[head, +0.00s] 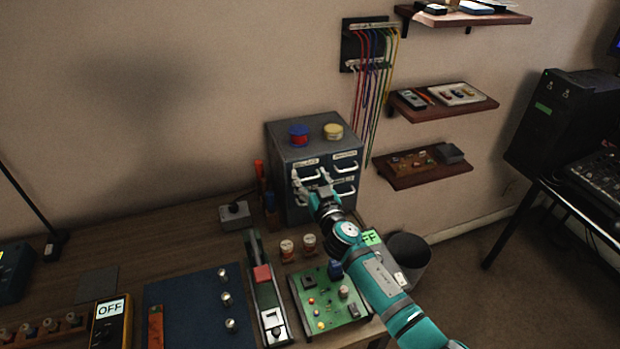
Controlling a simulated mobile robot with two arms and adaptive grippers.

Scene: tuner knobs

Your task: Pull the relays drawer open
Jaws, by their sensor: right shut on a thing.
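A grey drawer cabinet (290,140) stands on the bench against the wall, with several labelled drawers and pale bar handles. The upper left drawer's label (306,162) seems to read relays, but the print is tiny. My right gripper (310,178) reaches in from the lower right and is shut on the upper left drawer's handle. The fingers hide most of that handle and part of the drawers below. That drawer looks about flush with the cabinet front. My left gripper is out of view.
Two small jars (287,250), a green circuit board (315,315) and a slider unit with a red block (262,274) lie in front. Shelves (425,168) hang at right.

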